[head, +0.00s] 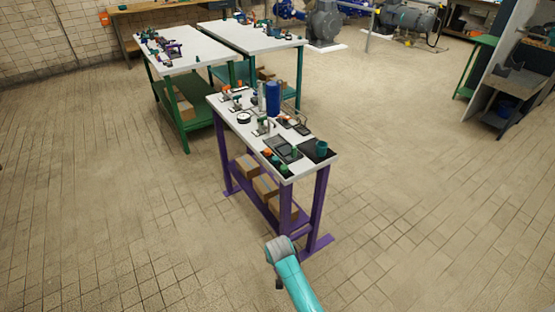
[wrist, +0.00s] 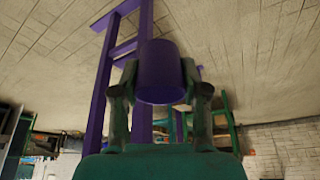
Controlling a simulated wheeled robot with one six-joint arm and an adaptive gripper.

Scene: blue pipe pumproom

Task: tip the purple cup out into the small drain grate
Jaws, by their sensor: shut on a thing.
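The purple cup (wrist: 160,72) is in the wrist view, between the two fingers of my gripper (wrist: 160,84), which is shut on its sides. Its contents do not show, and I cannot tell how far it is tilted. In the head view my teal arm ends in front of the narrow purple-legged table; the gripper and cup are hidden there. A dark, flat, grate-like piece (head: 284,150) lies near that table's near end. It is too small to tell whether it is the small drain grate.
The narrow table (head: 251,145) also bears a blue cylinder (head: 273,99), a teal cup (head: 321,148) on a dark mat and several small items. Boxes (head: 265,186) sit on its lower shelf. Two white-topped tables stand behind. Tiled floor (head: 420,190) is clear at right.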

